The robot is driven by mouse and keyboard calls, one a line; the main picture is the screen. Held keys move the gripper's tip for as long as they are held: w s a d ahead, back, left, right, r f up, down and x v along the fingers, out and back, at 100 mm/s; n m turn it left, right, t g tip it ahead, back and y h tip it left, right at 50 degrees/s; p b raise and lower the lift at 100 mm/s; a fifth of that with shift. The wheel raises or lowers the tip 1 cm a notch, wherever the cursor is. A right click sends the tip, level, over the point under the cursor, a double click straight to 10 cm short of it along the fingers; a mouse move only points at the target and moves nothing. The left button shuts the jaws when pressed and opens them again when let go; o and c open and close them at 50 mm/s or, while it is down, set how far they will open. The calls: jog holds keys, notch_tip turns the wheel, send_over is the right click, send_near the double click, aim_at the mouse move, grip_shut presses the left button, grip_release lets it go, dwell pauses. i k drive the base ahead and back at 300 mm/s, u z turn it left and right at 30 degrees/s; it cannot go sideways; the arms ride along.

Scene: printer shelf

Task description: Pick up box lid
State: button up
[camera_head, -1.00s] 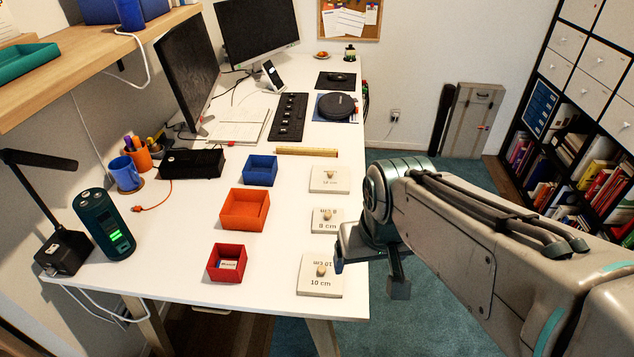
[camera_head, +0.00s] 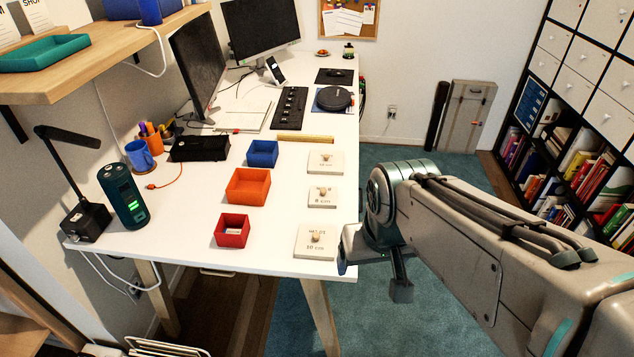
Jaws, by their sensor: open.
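Three pale square lids with round wooden knobs lie in a column near the desk's right edge. They are the far lid (camera_head: 325,162), the middle lid (camera_head: 322,197) marked 8 cm, and the near lid (camera_head: 316,242) marked 10 cm. Three open boxes stand to their left: a blue box (camera_head: 263,153), an orange box (camera_head: 248,186) and a red box (camera_head: 232,230). Something small lies in the red box. My gripper (camera_head: 374,270) is open and empty, just off the desk's right edge, right of the near lid and not touching it.
The white desk (camera_head: 200,255) has bare room around the boxes and lids. A dark green cylinder (camera_head: 122,195), a desk lamp (camera_head: 85,220), a blue mug (camera_head: 139,155) and a black device (camera_head: 199,148) stand at left. Monitors stand at the back. A bookshelf is at right.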

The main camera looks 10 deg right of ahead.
aim_at(320, 196)
jog(key=k, duration=0.6)
jog(key=z, duration=0.9)
jog(key=i, duration=3.05)
jog(key=u, duration=3.4)
